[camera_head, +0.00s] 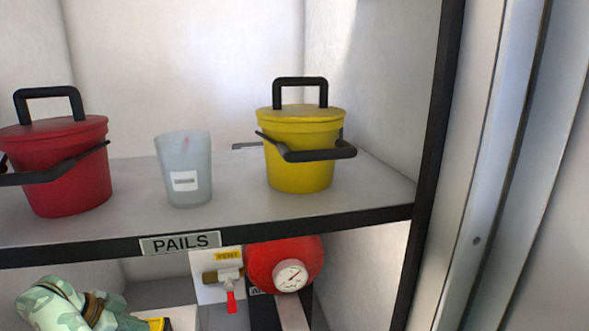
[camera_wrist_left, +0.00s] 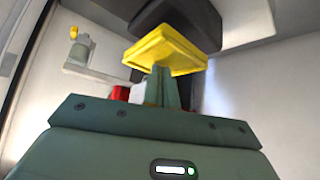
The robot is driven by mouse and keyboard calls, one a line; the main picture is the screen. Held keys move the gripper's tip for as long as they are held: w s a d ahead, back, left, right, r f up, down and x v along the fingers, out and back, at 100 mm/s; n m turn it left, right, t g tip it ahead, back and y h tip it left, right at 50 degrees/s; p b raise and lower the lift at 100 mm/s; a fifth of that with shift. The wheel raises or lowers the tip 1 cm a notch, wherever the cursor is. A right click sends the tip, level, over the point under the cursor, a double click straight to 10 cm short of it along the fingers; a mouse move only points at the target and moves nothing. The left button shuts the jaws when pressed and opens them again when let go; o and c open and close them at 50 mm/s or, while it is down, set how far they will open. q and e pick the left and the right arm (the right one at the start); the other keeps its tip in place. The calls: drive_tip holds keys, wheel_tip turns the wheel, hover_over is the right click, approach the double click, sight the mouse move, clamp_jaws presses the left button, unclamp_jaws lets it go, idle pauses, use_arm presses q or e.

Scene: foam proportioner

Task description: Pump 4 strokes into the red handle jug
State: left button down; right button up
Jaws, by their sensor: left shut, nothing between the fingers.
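I cannot pick out a red handle jug for sure in either view. In the left wrist view a small red patch (camera_wrist_left: 119,93) beside a white shape shows behind my left gripper (camera_wrist_left: 163,85), too little to name. My left gripper's green fingers are shut and empty. A yellow block (camera_wrist_left: 165,48) with a black part (camera_wrist_left: 195,22) is right at the fingertips; I cannot tell whether they touch. In the head view only my camouflage left wrist (camera_head: 70,305) shows at the lower left, beside a yellow edge (camera_head: 158,323). No pump is clearly visible. My right gripper is out of view.
A shelf (camera_head: 290,215) labelled PAILS holds a red pail (camera_head: 65,180), a translucent cup (camera_head: 185,155) and a yellow pail (camera_head: 300,165). Below are a valve with a red lever (camera_head: 230,300) and a red tank (camera_head: 265,262) with a gauge. A dark post (camera_head: 435,150) stands at right.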

use_arm(q)
drive_tip(key=shift+r+p, duration=2.15)
drive_tip(key=shift+r, duration=0.8)
drive_tip(key=shift+f, duration=0.15)
drive_tip(key=shift+f+b, duration=2.4)
drive_tip(key=shift+f, duration=0.45)
drive_tip(key=shift+r, duration=0.1)
drive_tip(key=shift+r+p, duration=2.1)
drive_tip(key=shift+r, duration=0.8)
drive_tip(key=shift+f, duration=0.1)
